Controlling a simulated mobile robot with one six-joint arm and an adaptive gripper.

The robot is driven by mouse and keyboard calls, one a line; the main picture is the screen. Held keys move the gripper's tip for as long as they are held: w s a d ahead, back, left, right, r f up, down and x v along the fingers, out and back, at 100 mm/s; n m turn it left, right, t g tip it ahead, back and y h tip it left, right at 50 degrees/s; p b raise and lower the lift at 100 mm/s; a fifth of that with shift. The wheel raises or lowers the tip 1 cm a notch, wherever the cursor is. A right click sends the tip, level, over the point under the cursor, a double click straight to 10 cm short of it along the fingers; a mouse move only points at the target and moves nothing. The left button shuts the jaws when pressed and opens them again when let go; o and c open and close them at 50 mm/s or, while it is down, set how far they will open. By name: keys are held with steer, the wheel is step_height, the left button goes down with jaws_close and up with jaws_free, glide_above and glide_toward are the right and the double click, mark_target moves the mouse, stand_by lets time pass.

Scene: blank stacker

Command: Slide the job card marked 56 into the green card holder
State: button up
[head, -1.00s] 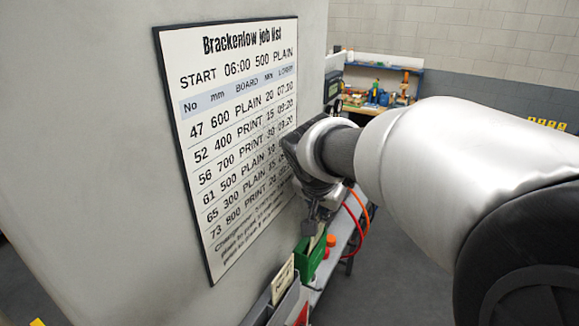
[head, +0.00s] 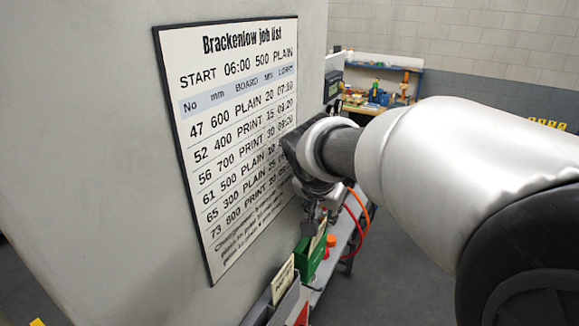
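The green card holder (head: 305,260) stands low beside the grey cabinet, right of the job list's lower corner. A narrow cream card (head: 318,238) shows upright at the holder, its lower part hidden by the green front. Its number cannot be read from here. My gripper (head: 311,222) points down just above the holder, close to the card's top. The fingers are small and dark, and I cannot tell whether they grip the card or are apart from it.
The Brackenlow job list (head: 235,140) hangs on the cabinet (head: 80,150) at left. Another cream card (head: 283,281) stands in a grey holder nearer me, with a red part (head: 302,316) beside it. An orange-red knob (head: 331,240) and hoses lie right of the green holder.

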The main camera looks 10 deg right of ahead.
steer(key=v, duration=1.2)
steer(key=shift+d, duration=0.1)
steer(key=s+d+f+n+y+b, duration=0.1)
steer(key=s+f+n+b, duration=0.2)
steer(key=s+f+b, duration=0.3)
steer(key=s+d+f+n+g+y+b, duration=0.1)
steer(key=s+f+n+b, duration=0.3)
steer(key=s+f, duration=1.1)
step_height(320, 180, down, 4)
steer(key=shift+s+d+r+n+y+b, duration=0.1)
steer(key=shift+s+d+n+y+b, duration=0.25)
steer(key=shift+b, duration=0.6)
steer(key=shift+a, duration=0.1)
steer(key=shift+s+a, duration=0.1)
